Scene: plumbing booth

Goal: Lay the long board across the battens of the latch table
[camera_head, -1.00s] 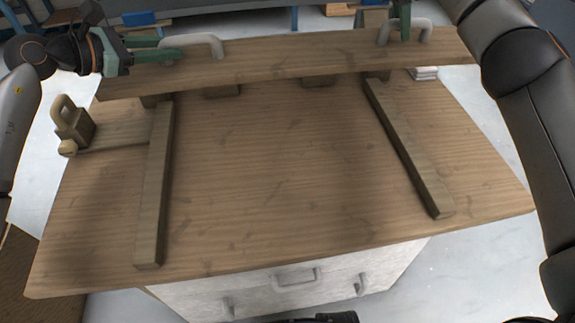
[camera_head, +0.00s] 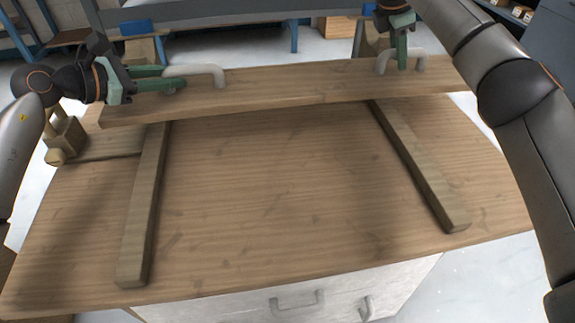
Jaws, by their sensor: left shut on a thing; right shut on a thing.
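The long board (camera_head: 290,88) spans left to right across the far part of the latch table (camera_head: 300,200). It covers the far ends of the left batten (camera_head: 146,215) and the right batten (camera_head: 418,170). I cannot tell whether it touches them or hangs just above. My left gripper (camera_head: 172,84) is shut on the board's left handle (camera_head: 212,72). My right gripper (camera_head: 396,60) is shut on its right handle (camera_head: 418,58). The near lengths of both battens are bare.
A wooden latch block (camera_head: 64,135) with a peg stands at the table's left edge, partly behind my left arm. The tabletop between the battens is clear. A white cabinet front with handles (camera_head: 297,302) shows below the near edge. Blue-legged benches stand behind.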

